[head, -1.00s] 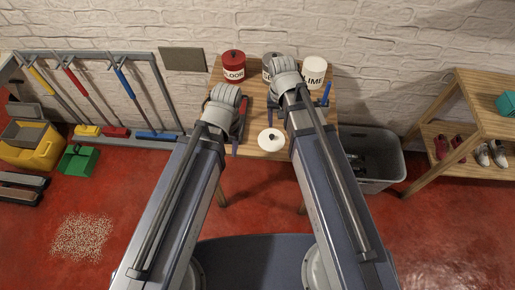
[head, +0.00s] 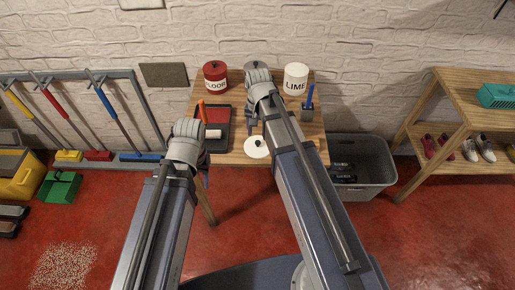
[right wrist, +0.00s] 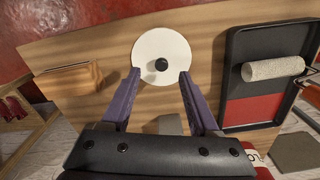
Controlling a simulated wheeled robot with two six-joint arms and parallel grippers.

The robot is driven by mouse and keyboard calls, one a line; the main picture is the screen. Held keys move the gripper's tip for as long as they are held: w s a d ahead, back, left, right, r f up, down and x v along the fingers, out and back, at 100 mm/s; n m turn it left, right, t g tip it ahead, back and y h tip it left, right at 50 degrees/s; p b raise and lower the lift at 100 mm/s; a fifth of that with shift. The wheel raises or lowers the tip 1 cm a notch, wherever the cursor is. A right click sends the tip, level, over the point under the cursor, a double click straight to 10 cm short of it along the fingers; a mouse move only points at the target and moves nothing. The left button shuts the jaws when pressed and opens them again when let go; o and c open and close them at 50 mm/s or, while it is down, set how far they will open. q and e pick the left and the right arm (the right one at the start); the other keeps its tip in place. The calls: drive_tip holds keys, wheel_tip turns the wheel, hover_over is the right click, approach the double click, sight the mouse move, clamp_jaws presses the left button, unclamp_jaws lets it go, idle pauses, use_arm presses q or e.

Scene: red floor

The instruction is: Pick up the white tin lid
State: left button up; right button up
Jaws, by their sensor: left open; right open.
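The white tin lid (head: 257,148) is a flat round disc with a dark knob, lying on the wooden table near its front edge. In the right wrist view the lid (right wrist: 147,47) lies just beyond and between the tips of my right gripper (right wrist: 157,78), whose fingers are spread and hold nothing. In the head view my right gripper (head: 250,115) is above the table, behind the lid, partly hidden by its own arm. My left gripper (head: 204,170) is at the table's front left, mostly hidden by its wrist; it is open.
A paint tray (head: 220,146) with a roller lies left of the lid. A blue-handled tool (head: 310,95) stands right. A grey bin (head: 375,165) is beside the table.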

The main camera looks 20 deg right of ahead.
sight(258, 141)
drive_tip(key=shift+w+f+b, duration=0.15)
drive_tip(key=shift+f+b, duration=1.15)
drive_tip(key=shift+b, duration=0.05)
drive_tip(key=shift+w+f+b, duration=0.15)
drive_tip(key=shift+f+b, duration=1.15)
drive_tip(key=shift+r, duration=0.1)
clamp_jaws()
